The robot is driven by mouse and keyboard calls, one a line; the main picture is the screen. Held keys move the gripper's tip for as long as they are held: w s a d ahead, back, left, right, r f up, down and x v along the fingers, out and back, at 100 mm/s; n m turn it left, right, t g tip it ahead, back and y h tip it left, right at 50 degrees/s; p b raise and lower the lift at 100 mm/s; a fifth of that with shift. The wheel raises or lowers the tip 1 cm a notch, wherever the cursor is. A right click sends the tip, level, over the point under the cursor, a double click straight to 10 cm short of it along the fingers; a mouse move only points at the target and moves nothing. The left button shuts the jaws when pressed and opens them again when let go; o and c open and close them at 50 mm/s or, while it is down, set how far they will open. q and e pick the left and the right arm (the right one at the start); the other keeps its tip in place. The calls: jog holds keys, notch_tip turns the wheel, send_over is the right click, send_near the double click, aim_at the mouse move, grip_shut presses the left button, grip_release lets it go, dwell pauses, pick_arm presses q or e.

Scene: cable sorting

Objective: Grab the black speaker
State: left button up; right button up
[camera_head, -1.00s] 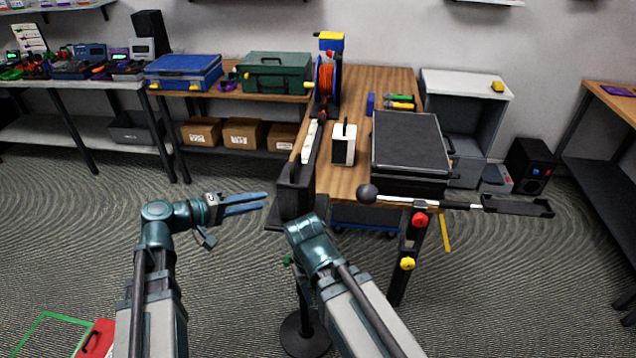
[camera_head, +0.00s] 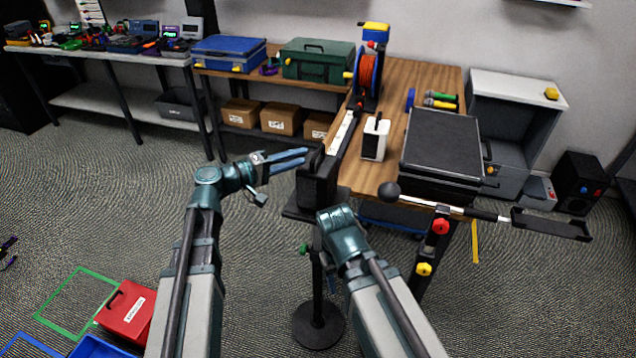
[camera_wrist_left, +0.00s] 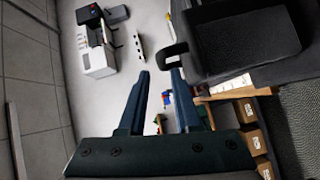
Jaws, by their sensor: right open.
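A black speaker (camera_head: 316,182) with a top handle stands on a stand with a round base at the near-left end of the wooden table. In the left wrist view the speaker (camera_wrist_left: 245,42) is at the upper right, and its loop handle (camera_wrist_left: 167,56) reaches in front of my fingertips. My left gripper (camera_head: 306,157) is open and empty, just left of the speaker's top; in its wrist view the gripper (camera_wrist_left: 160,76) has its fingers apart. I cannot tell if a fingertip touches the handle. My right gripper (camera_head: 340,216) is below the speaker, its fingers hidden by its wrist.
The wooden table (camera_head: 390,95) holds a cable reel (camera_head: 370,68), a white box (camera_head: 376,138) and a black case (camera_head: 440,140).

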aim_at(317, 151)
pick_arm(q)
jog(key=shift+b+x, duration=0.45)
jog(key=shift+x, duration=2.9)
jog(key=shift+s+a+f, duration=0.1)
jog(key=shift+s+f, duration=0.05)
grip_shut()
